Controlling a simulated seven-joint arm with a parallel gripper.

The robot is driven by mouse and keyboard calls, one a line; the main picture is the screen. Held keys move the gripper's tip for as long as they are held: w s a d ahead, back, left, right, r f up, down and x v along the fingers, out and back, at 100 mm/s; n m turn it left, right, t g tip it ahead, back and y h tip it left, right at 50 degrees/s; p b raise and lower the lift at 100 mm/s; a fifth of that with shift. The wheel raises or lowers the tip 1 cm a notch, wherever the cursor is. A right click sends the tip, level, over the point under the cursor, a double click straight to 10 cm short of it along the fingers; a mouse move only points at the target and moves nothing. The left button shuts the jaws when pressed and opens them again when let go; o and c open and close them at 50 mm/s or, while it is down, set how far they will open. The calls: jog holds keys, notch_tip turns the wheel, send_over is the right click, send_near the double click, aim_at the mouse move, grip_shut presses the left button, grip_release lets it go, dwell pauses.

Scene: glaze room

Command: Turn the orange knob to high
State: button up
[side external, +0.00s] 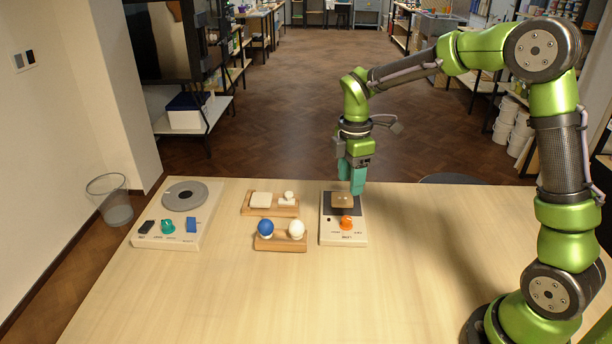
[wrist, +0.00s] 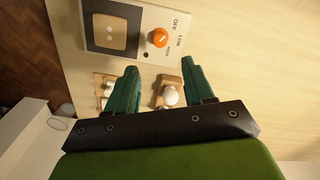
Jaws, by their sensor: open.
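The orange knob (side external: 346,223) sits on the front part of a white control box (side external: 330,238) on the table. In the wrist view the knob (wrist: 158,38) is ahead of my fingertips, with labels that appear to read OFF, LOW and HIGH beside it. Which label it points to is too small to tell. My gripper (side external: 352,188) has teal fingers pointing down, above the back part of the box near its dark plate. In the wrist view my gripper (wrist: 159,66) is open and empty, the fingers apart and not touching the knob.
A tan block (side external: 342,201) lies on the box's dark plate. To the left are a wooden stand with blue and white balls (side external: 281,243), another with white pieces (side external: 270,209), and a white unit with a grey disc (side external: 185,196). The front table is clear.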

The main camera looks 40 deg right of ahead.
aim_at(347, 219)
notch_tip(347, 219, down, 11)
dwell(0.3)
grip_shut()
dwell(0.3)
